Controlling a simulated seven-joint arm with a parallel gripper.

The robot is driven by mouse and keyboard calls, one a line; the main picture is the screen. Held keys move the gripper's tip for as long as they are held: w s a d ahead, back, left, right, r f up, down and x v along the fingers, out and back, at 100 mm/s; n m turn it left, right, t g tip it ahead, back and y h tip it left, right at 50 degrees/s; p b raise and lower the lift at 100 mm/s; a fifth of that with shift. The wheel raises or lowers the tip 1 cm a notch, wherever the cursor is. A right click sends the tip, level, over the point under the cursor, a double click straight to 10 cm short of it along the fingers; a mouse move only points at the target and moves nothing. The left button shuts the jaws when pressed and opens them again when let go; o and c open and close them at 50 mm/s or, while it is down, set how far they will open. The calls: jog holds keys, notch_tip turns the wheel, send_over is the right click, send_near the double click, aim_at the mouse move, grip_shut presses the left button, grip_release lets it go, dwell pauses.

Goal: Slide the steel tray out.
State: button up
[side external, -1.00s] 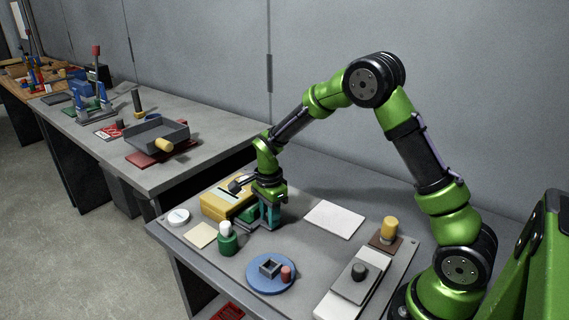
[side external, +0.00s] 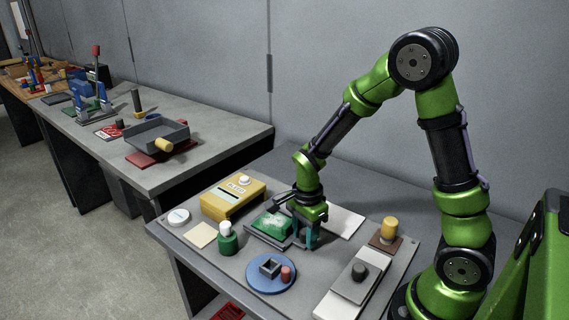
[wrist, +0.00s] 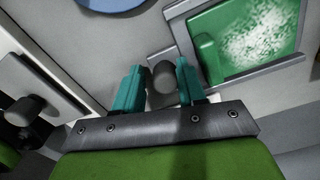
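The steel tray (side external: 262,240) lies on the bench to the right of the yellow oven (side external: 234,198), clear of its slot. A green board with a pale speckled patch (side external: 275,222) lies in it. My gripper (side external: 306,240) is at the tray's right end, low over the bench. In the wrist view, the tray's grey rim (wrist: 265,72) is at upper right. Contact at the left finger is hard to make out.
A green bottle with a white cap (side external: 227,240) and a blue round plate (side external: 270,285) stand in front of the tray. A white sheet (side external: 343,222) lies behind my gripper. A grey slab with a dark knob (side external: 356,275) and a yellow-topped post (side external: 388,232) are at right.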

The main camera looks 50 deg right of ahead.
jog(key=shift+r, duration=0.15)
notch_tip(320, 180, up, 16)
jog(key=shift+r, duration=0.25)
dwell(0.3)
jog(key=s+a+r+n+t+y, duration=0.1)
jog(key=s+a+r+n+t, duration=0.1)
jog(key=n, duration=0.6)
jog(key=s+a+r+n+t+y, duration=0.1)
jog(key=s+a+r+n+t, duration=0.2)
jog(key=s+n, duration=0.4)
jog(key=shift+a+n+t, duration=0.7)
jog(key=shift+n+t, duration=0.3)
jog(key=shift+t, duration=0.1)
